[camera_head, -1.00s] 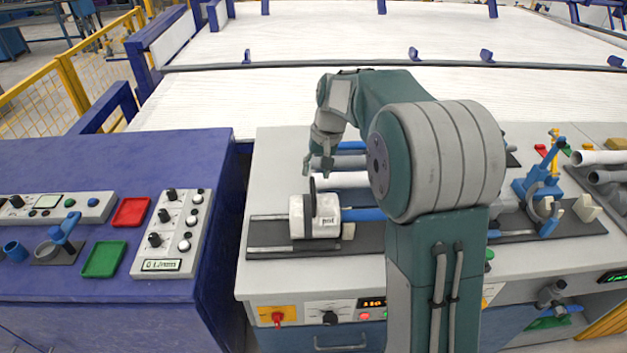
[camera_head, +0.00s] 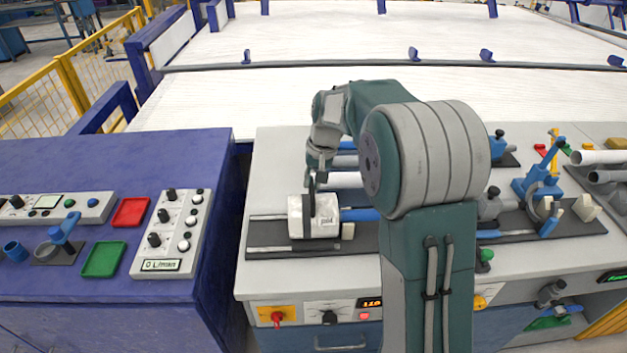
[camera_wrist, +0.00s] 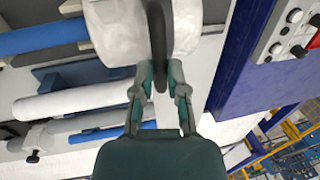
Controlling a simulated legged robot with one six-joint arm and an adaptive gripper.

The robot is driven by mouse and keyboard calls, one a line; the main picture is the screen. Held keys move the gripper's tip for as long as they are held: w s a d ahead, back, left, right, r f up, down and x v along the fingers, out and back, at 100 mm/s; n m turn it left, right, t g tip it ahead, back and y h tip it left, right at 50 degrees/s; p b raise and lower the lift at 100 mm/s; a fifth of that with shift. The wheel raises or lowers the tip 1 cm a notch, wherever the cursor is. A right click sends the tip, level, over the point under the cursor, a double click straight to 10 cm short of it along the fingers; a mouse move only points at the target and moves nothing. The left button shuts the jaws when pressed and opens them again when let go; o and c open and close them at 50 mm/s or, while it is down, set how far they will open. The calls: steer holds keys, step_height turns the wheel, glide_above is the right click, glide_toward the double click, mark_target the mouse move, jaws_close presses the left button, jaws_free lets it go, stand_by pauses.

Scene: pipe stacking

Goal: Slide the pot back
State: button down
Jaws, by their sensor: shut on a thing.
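The pot (camera_head: 326,219) is a white block on the dark rail of the grey bench, left of my arm. A thin, dark upright handle (camera_head: 312,200) rises from it. My gripper (camera_head: 316,182) is above the pot and shut on this handle. In the wrist view, the dark handle (camera_wrist: 158,40) runs between the two green fingers of my gripper (camera_wrist: 160,75), with the pot's white body (camera_wrist: 118,30) around it. A blue rod (camera_head: 360,214) extends to the right of the pot. My arm hides part of the rod and rail.
Grey and white pipes (camera_head: 346,180) lie just behind the pot. A blue clamp (camera_head: 540,190) stands on the rail's right part. The rail (camera_head: 268,233) is clear left of the pot. A blue console (camera_head: 215,220) stands left, across a gap.

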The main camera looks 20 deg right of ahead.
steer(key=w+a, duration=0.2)
steer(key=a, duration=0.7)
steer(key=shift+a, duration=0.4)
steer(key=c, duration=1.1)
jaws_free()
steer(key=o, duration=0.4)
steer(key=shift+a, duration=0.2)
steer(key=shift+o, duration=0.2)
steer(key=shift+a, duration=0.3)
step_height(320, 180, up, 12)
steer(key=d, duration=0.2)
steer(key=shift+s+d+f, duration=0.15)
steer(key=shift+f, duration=0.05)
steer(key=shift+s, duration=0.1)
